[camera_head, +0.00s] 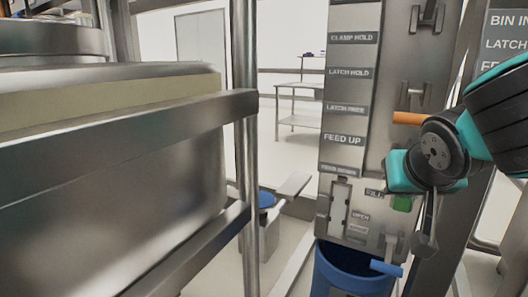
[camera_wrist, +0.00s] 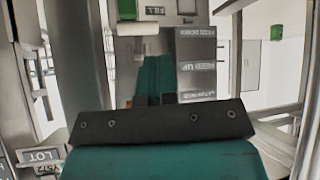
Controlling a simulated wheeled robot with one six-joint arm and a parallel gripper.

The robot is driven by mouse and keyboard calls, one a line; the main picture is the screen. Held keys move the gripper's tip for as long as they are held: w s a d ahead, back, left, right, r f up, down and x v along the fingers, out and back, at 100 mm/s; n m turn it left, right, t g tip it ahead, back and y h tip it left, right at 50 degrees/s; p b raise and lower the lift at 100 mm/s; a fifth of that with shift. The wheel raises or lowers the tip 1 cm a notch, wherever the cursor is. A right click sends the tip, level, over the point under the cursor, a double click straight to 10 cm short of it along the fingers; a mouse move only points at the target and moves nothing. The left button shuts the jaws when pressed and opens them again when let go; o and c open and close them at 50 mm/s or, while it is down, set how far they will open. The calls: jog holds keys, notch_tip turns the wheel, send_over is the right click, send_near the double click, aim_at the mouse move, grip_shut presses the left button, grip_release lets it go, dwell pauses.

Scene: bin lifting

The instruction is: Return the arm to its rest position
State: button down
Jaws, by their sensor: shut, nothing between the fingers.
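My gripper shows in the wrist view (camera_wrist: 157,62) as two teal fingers side by side, closed together with nothing between them. Its dark mounting bar fills the lower middle of that view. In the head view, the teal and black end of my arm is at the right, in front of the lower part of the grey control panel (camera_head: 345,90). It is beside a green part (camera_head: 402,203) and below an orange handle (camera_head: 408,118). From the head view I cannot tell whether it touches the panel.
A blue bin (camera_head: 345,280) stands below the panel, with a blue handle (camera_head: 386,268) above its right side. A metal rack with rails (camera_head: 130,130) fills the left. A metal table (camera_head: 300,88) stands far back. Open floor shows between rack and panel.

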jog(key=s+a+f+n+g+y, duration=0.3)
jog(key=s+a+n+g, duration=0.2)
jog(key=s, duration=0.4)
jog(key=s+a+f+n+g+y, duration=0.3)
jog(key=s+a+n+g+y, duration=0.1)
jog(key=s, duration=0.5)
notch_tip(320, 180, up, 21)
jog(key=p, duration=2.1)
jog(key=shift+a, duration=0.2)
